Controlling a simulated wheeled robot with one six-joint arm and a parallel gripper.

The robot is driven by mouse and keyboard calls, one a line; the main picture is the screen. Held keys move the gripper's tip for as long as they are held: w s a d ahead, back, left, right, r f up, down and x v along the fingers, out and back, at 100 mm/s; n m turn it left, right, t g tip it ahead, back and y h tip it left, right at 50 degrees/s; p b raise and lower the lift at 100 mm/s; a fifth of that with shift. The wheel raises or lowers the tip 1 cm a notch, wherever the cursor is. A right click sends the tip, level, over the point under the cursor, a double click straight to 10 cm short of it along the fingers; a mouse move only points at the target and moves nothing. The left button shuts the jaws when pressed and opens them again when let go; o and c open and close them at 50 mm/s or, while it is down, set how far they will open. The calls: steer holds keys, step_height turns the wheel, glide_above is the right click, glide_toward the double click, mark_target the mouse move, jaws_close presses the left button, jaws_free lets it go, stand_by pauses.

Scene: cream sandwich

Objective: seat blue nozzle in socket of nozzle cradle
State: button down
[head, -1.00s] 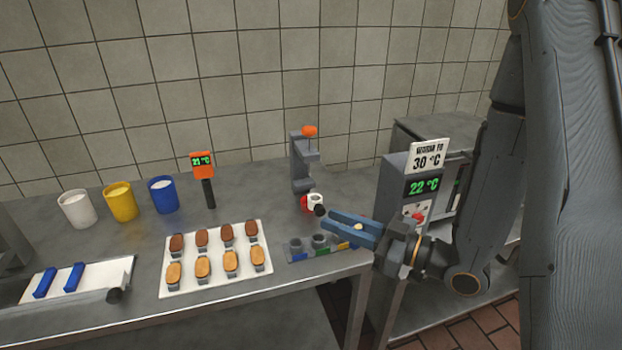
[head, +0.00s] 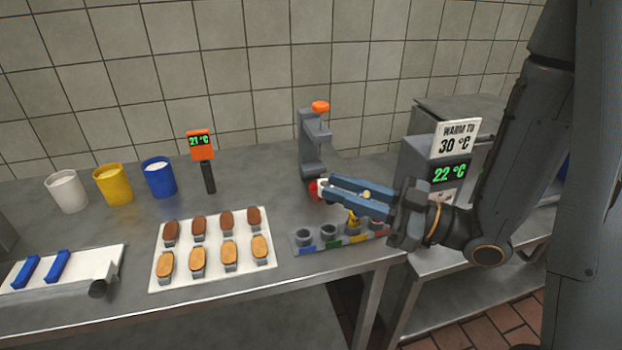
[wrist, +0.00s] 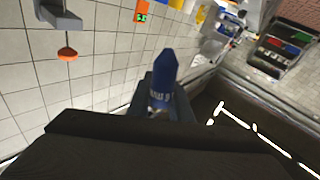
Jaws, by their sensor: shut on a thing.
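A blue nozzle (wrist: 162,72) with a tapered tip shows in the wrist view, between the fingers of my gripper (wrist: 164,98), which is shut on it. In the head view my gripper (head: 334,190) is behind and above the nozzle cradle (head: 345,241), apart from it; the nozzle cannot be made out there. The cradle is a grey strip with blue, green, yellow and red marks along its front. Its blue-marked socket (head: 304,236) at the left end and the green-marked one (head: 328,232) look empty. A yellow nozzle (head: 353,221) stands at the yellow mark.
A grey stand with an orange knob (head: 320,107) rises behind my fingers, with a red part (head: 314,191) low beside it. A tray (head: 182,284) of brown and tan pieces lies left of the cradle. A warming unit (head: 428,165) reading 22 °C stands to the right.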

steer(key=w+a+n+b, duration=0.1)
steer(key=w+a+b, duration=0.2)
steer(key=w+b, duration=0.45)
steer(key=w+a+b, duration=0.2)
steer(key=w+b, duration=0.2)
steer(key=w, duration=0.6)
step_height(320, 180, down, 9)
steer(key=w+m+h+p, duration=0.1)
steer(key=w+m+p, duration=0.1)
steer(key=m, duration=0.1)
steer(key=shift+w+a+g, duration=0.3)
steer(key=shift+a, duration=0.05)
steer(key=c, duration=1.6)
jaws_free()
steer(key=shift+c, duration=0.2)
